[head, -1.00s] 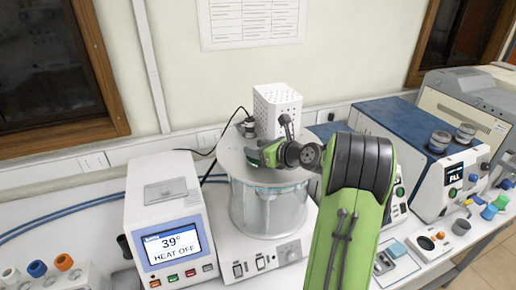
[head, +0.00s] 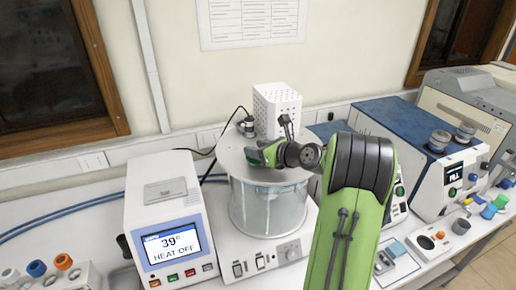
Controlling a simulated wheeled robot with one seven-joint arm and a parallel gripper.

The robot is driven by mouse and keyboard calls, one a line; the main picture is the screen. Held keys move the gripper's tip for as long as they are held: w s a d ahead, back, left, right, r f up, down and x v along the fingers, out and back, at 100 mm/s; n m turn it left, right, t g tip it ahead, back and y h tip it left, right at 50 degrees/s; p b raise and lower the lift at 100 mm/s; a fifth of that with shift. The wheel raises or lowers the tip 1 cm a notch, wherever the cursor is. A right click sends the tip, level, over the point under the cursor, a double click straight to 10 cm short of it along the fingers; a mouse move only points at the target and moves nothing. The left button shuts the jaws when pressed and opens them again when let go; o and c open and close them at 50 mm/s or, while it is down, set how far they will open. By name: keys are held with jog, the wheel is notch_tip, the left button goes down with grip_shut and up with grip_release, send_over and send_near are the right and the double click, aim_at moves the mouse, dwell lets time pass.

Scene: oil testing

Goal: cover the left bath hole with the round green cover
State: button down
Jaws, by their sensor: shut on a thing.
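The bath is a clear glass vessel (head: 268,210) with a round grey-white lid (head: 233,158) on a white base unit. My gripper (head: 255,160) is low over the lid's left-front part, its jaws shut. The thing in the jaws, taken to be the round green cover, cannot be told apart from the green parts of my gripper at this size. The left bath hole is not visible; my gripper and wrist hide that part of the lid. Whether the cover touches the lid cannot be told.
A white perforated box (head: 277,108) and a small dark metal fitting (head: 248,126) stand on the lid's back. A white heater unit (head: 172,222) reading 39° and HEAT OFF stands left. A blue and white instrument (head: 425,165) stands right.

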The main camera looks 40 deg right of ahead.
jog(key=shift+f, duration=0.4)
jog(key=c, duration=0.9)
grip_release()
jog(key=shift+o, duration=0.2)
jog(key=shift+v, duration=5.6)
jog(key=shift+a, duration=0.1)
jog(key=shift+f, duration=0.1)
